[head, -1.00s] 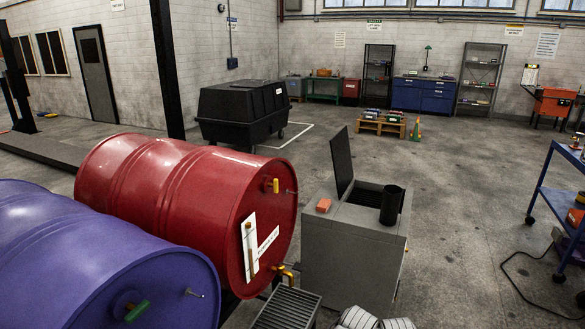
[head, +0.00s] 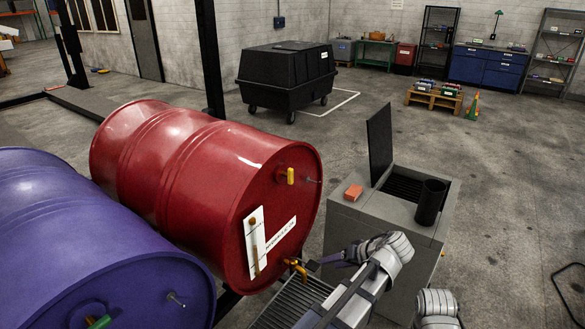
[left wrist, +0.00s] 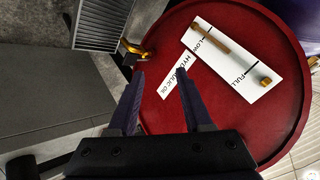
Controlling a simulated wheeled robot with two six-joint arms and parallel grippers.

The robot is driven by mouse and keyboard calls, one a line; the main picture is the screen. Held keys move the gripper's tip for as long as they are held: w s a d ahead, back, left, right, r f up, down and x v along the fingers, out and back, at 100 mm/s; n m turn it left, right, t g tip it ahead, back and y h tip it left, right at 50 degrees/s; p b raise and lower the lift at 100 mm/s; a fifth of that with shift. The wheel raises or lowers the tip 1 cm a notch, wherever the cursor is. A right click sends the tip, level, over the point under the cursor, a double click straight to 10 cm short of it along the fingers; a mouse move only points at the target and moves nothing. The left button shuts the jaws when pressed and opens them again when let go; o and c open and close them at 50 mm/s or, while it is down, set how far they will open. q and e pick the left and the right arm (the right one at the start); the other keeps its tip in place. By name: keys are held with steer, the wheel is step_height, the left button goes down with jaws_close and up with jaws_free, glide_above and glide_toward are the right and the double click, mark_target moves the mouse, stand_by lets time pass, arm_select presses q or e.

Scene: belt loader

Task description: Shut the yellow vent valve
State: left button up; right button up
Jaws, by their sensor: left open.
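The yellow vent valve (head: 290,176) is a small upright yellow handle near the top of the red drum's (head: 205,190) front end, beside a thin metal pin. Lower on that end is a yellow tap (head: 295,268), also in the left wrist view (left wrist: 132,48). My left gripper (head: 322,262) is open and empty, near the tap and well below the vent valve. In the left wrist view its dark fingers (left wrist: 159,76) stand apart before the drum's end and its white level gauge (left wrist: 235,55). My right gripper is not in view.
A purple drum (head: 80,235) lies left of the red one. A grey cabinet (head: 345,222) with a raised lid, orange block (head: 354,192) and black cup (head: 430,200) stands right. A slatted grate (head: 285,308) lies below the tap. Open floor lies behind.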

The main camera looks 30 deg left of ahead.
arm_select(q)
steer(key=w+a+r+n+y, duration=0.5)
steer(key=w+a+r+n, duration=0.1)
steer(key=w+a+r, duration=0.2)
steer(key=n+y, duration=0.4)
steer(key=n, duration=0.1)
glide_toward(293, 171)
steer(key=a, duration=0.3)
steer(key=shift+w+a+f+p, duration=0.1)
steer(key=shift+w+a+p, duration=0.05)
steer(key=shift+a, duration=1.15)
steer(key=shift+w+a+p, duration=0.1)
steer(key=shift+a+p, duration=0.05)
steer(key=shift+a, duration=1.15)
steer(key=shift+w+a+f+p, duration=0.1)
steer(key=shift+w+a+p, duration=0.05)
steer(key=shift+a, duration=1.2)
jaws_close()
